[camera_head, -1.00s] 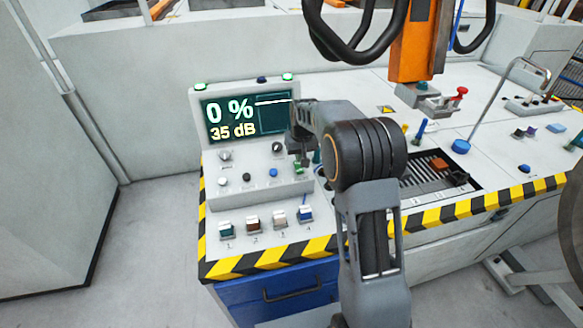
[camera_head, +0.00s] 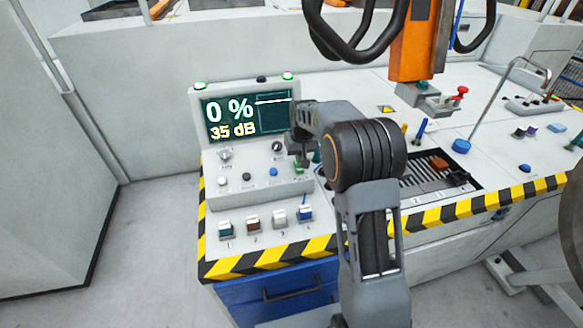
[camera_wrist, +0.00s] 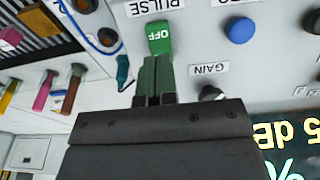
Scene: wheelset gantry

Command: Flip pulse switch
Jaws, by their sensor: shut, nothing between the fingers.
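The pulse switch is a green rocker (camera_wrist: 159,38) marked "OFF", upside down in the wrist view, beside the "PULSE" label. In the head view the green switch (camera_head: 299,168) sits at the right end of the panel's control row, partly hidden by my gripper. My gripper (camera_wrist: 155,62) is shut and empty, its green-tinted fingertips at the switch's lower edge in the wrist view. I cannot tell whether they touch it. In the head view my gripper (camera_head: 300,160) points down over the switch.
The screen (camera_head: 245,116) reads 0 % and 35 dB. A blue button (camera_wrist: 239,30) and the GAIN knob (camera_wrist: 211,94) lie close to the switch. Several rocker switches (camera_head: 252,223) line the lower panel.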

